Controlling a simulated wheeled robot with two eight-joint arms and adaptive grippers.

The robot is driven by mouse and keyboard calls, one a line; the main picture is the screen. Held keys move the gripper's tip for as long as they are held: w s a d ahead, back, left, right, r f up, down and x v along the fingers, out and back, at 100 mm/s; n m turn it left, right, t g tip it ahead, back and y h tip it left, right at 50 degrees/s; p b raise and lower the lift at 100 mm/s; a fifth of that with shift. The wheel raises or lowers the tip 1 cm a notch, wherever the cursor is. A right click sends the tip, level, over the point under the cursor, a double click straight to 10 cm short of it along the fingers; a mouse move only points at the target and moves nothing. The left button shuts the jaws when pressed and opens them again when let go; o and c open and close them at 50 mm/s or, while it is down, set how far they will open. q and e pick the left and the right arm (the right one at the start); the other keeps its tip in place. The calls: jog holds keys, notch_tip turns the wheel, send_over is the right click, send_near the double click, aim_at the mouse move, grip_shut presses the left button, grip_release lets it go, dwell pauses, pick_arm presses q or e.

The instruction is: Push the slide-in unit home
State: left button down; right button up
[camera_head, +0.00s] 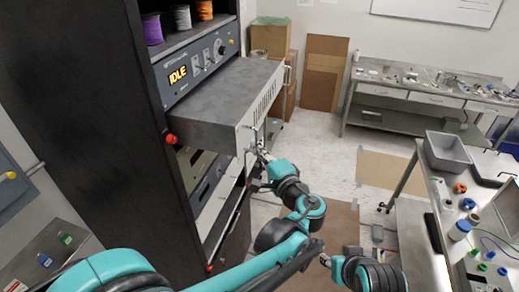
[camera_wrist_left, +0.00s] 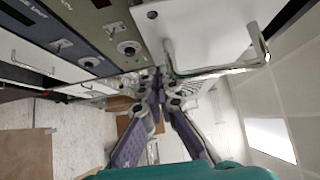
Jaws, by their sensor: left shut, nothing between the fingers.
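The slide-in unit (camera_head: 215,92) is a grey box with a pale front panel, sticking well out of the dark rack below the panel marked IDLE. My left gripper (camera_head: 262,152) is shut and empty at the lower part of its front. In the left wrist view the closed fingertips (camera_wrist_left: 158,78) are close to the unit's white front panel (camera_wrist_left: 195,30) and its bent metal handle (camera_wrist_left: 215,72). I cannot tell whether they touch it. What seems to be my right gripper (camera_head: 325,260) shows small at the bottom; its jaws are unclear.
The tall dark rack (camera_head: 85,100) fills the left, with spools on its upper shelf. Red knobs (camera_head: 171,139) stand out from its edge. A bench (camera_head: 440,215) with a grey bin (camera_head: 447,152) stands on the right. Cardboard (camera_head: 325,75) leans at the back.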

pick_arm(q)
jog(key=w+a, duration=0.1)
jog(key=a, duration=0.5)
jog(key=w+a+b, duration=0.1)
jog(key=w+a, duration=0.1)
jog(key=a, duration=0.5)
jog(key=w+a+b, duration=0.1)
jog(key=w+a, duration=0.1)
jog(key=a, duration=0.4)
jog(key=shift+a, duration=0.25)
jog(key=shift+w+d, duration=0.1)
